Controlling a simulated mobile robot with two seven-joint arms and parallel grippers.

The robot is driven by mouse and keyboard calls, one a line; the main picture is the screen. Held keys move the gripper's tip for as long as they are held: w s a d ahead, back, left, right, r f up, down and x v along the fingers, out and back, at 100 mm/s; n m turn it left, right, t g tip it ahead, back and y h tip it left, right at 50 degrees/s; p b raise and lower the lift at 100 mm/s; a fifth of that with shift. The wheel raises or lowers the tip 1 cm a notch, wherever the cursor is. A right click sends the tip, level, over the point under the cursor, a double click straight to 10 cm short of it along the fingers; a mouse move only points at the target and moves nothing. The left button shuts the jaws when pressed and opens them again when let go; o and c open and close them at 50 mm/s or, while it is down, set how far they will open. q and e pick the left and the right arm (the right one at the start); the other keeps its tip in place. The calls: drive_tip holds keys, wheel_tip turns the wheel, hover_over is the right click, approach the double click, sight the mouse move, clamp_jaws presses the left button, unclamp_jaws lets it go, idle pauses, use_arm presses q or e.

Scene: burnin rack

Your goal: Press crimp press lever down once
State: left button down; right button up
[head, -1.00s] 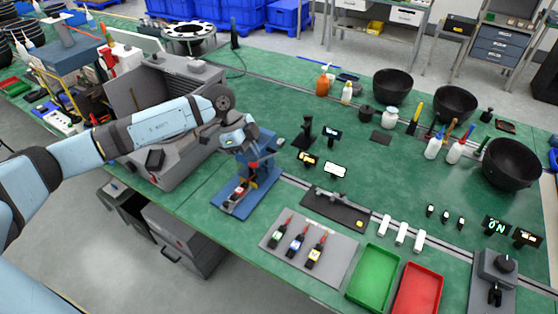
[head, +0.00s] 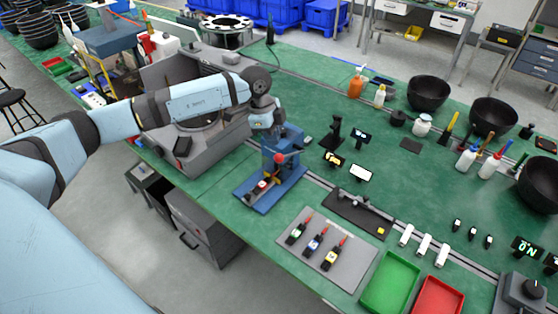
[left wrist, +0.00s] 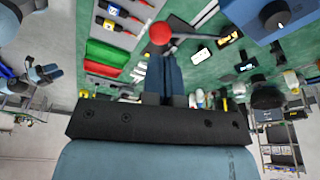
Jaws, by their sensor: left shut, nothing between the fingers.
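The crimp press (head: 283,148) is blue and stands on a blue base plate (head: 262,203) near the front edge of the green bench. Its lever ends in a red ball knob (head: 281,158); a small part with red on it sits at the front of the plate. My left gripper (head: 268,126) is shut and empty, behind and above the press in the head view. In the left wrist view, the shut fingers (left wrist: 165,78) point toward the red knob (left wrist: 160,33), which shows just beyond their tips. Contact cannot be told. My right gripper is not seen.
A grey machine case (head: 205,148) stands left of the press under my left arm. To the right lie a grey mat (head: 290,255) with several tools, a green tray (head: 390,284) and a red tray (head: 438,297). Small displays and a black stand (head: 335,132) are close right of the press.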

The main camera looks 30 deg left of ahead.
sight(278, 155)
use_arm(q)
drive_tip(key=b+x, duration=0.2)
drive_tip(key=x, duration=0.2)
drive_tip(key=shift+f+b, duration=0.3)
drive_tip(key=shift+d+f, duration=0.1)
drive_tip(key=shift+f, duration=0.15)
